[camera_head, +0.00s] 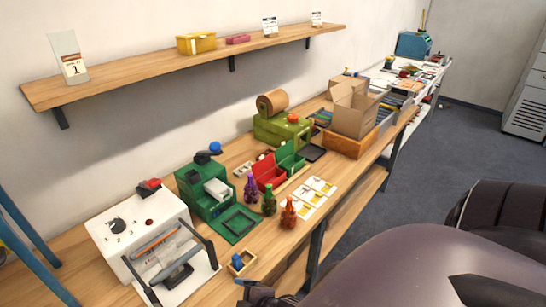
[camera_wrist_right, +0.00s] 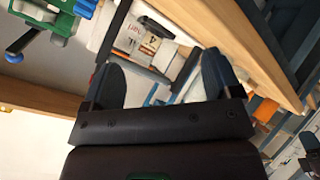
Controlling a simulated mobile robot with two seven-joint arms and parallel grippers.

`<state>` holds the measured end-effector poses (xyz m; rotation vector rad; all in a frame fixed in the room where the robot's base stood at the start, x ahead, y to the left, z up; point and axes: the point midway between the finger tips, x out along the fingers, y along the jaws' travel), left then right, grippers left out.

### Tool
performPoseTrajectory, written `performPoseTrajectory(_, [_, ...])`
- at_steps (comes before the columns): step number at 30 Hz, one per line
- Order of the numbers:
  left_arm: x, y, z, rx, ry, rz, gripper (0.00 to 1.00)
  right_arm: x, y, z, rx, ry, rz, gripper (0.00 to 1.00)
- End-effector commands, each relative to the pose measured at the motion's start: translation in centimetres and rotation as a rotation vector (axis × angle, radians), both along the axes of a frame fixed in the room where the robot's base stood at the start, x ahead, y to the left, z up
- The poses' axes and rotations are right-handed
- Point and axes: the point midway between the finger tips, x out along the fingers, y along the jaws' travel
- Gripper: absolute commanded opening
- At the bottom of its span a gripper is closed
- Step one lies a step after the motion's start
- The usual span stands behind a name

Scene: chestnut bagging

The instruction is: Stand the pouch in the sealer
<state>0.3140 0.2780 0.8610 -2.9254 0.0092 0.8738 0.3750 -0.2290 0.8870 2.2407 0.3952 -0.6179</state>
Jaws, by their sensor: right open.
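The white sealer (camera_head: 120,226), with a red knob on top and dark arms at its front, stands at the near left end of the bench. Its white body also shows in the right wrist view (camera_wrist_right: 112,22). A labelled, partly clear item, perhaps the pouch (camera_wrist_right: 152,45), shows beyond my right fingertips at the sealer; how it sits there I cannot tell. My right gripper (camera_wrist_right: 165,78) is open, its dark fingers apart with nothing clearly between them. Part of it shows low in the head view (camera_head: 262,294), right of the sealer. My left gripper is out of view.
A green machine (camera_head: 200,192) stands right of the sealer, with small coloured bottles (camera_head: 269,200) and cards beyond. A small wooden tray (camera_head: 243,263) lies near the front edge. A wall shelf (camera_head: 130,75) holds a clear labelled packet (camera_head: 68,56) and a yellow box (camera_head: 197,43).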

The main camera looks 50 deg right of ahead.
Motion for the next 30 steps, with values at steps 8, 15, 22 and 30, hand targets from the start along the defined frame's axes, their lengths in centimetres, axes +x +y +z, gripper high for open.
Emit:
performPoseTrajectory(8, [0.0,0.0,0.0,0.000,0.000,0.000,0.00,-5.2,-4.1,-2.4,0.491,0.032,-0.423,0.84])
performPoseTrajectory(15, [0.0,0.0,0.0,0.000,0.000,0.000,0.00,-6.1,-5.0,-2.7,0.586,0.028,-0.505,0.84])
performPoseTrajectory(22, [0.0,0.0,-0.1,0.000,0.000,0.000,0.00,-6.0,-5.0,-2.8,0.583,0.028,-0.502,0.84])
performPoseTrajectory(30, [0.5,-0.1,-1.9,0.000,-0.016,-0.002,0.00,-5.2,-4.8,-4.2,0.587,0.005,-0.490,0.84])
